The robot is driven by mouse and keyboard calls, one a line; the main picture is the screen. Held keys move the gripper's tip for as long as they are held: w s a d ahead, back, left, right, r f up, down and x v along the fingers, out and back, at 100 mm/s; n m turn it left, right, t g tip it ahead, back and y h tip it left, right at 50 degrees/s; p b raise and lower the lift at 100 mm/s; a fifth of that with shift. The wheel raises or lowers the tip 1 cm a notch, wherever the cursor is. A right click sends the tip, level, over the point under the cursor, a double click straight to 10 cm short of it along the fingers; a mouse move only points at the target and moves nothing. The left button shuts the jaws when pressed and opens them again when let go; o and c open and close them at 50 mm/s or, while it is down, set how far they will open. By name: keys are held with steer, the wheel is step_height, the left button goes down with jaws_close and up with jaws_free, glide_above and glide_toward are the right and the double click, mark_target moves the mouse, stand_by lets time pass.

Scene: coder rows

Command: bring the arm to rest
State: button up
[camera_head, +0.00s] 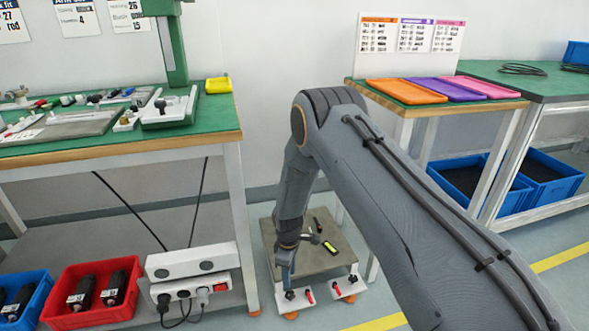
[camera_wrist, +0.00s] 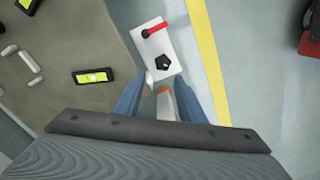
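My arm (camera_head: 400,185) reaches forward from the lower right, bends at a raised elbow and points down. My gripper (camera_head: 287,272) is low, over the front edge of a low grey platform (camera_head: 290,262), close to a white clamp block. In the wrist view my gripper (camera_wrist: 162,82) shows two blue fingers spread apart. A white piece with an orange end (camera_wrist: 164,92) shows between or beyond them; I cannot tell whether they touch it. The white block with a black knob and red lever (camera_wrist: 158,50) lies just beyond the fingertips.
A black and yellow level (camera_head: 329,247) lies on the platform. A green workbench (camera_head: 110,142) stands left, with a white power strip (camera_head: 192,262) and red bin (camera_head: 95,309) below. A table with coloured trays (camera_head: 403,92) stands right. A yellow floor line (camera_head: 560,258) crosses open floor.

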steer(key=s+a+r+m, duration=0.2)
steer(key=s+r, duration=0.4)
steer(key=r, duration=0.6)
steer(key=s+a+r+m, duration=0.1)
steer(key=s+a+r, duration=0.2)
steer(key=s+r, duration=0.55)
steer(key=s+d+r+m, duration=0.2)
steer(key=s+d+r, duration=0.1)
steer(key=s+r, duration=0.6)
steer(key=s+d+r+m, duration=0.3)
steer(key=s+r, duration=0.4)
steer(key=s, duration=0.4)
steer(key=d+r+m+p, duration=0.3)
steer(key=d+r+p, duration=0.7)
steer(key=r+p, duration=0.3)
steer(key=d+r+m+p, duration=0.3)
steer(key=d+r+p, duration=0.8)
steer(key=r+p, duration=0.3)
steer(key=shift+r+m+p, duration=0.3)
steer(key=shift+m+p, duration=0.1)
steer(key=shift+p, duration=0.15)
steer(key=shift+w+d, duration=0.1)
